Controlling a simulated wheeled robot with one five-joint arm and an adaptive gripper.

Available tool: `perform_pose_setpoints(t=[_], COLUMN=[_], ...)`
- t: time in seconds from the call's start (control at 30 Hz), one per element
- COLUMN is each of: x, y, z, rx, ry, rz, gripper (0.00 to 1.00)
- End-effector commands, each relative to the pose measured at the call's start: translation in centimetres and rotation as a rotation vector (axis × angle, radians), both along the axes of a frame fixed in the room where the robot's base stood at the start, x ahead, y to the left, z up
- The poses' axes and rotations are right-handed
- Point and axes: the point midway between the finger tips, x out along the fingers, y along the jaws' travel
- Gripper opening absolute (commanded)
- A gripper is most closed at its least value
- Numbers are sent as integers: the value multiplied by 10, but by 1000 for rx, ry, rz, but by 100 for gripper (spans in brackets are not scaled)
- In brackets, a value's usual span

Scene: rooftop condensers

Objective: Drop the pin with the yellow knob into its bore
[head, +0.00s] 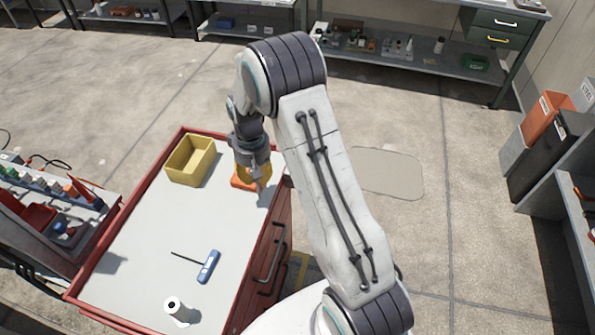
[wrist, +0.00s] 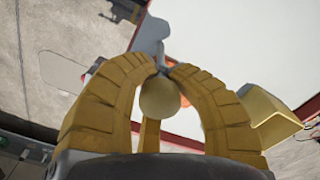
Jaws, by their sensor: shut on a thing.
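My gripper (head: 258,183) is over the far right part of the red-edged worktop, beside or above an orange block (head: 238,183). The pin's pale yellow knob (wrist: 160,98) sits between the fingers, on the palm side of the tips. In the head view the gripper hides most of the pin and part of the block. I cannot make out a bore in either view, nor tell whether the pin touches the block.
A yellow open bin (head: 190,160) stands left of the gripper and shows at the right of the wrist view (wrist: 274,117). A blue-handled hex key (head: 208,267) and a white cylinder (head: 175,310) are nearer on the worktop (head: 145,225). Its middle is clear.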

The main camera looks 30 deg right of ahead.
Motion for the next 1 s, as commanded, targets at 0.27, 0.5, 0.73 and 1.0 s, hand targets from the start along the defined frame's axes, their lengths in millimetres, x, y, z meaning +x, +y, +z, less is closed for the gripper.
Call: perform_pose_setpoints(t=[0.27, 0.5, 0.73, 1.0], x=[-3, -4, -4, -2], y=[-1, -1, -1, -1], z=[-4, -4, 1, 12], rx=[0, 0, 0, 0], ry=[11, 13, 14, 8], rz=[-2, -3, -3, -2], gripper=[0, 0, 0, 0])
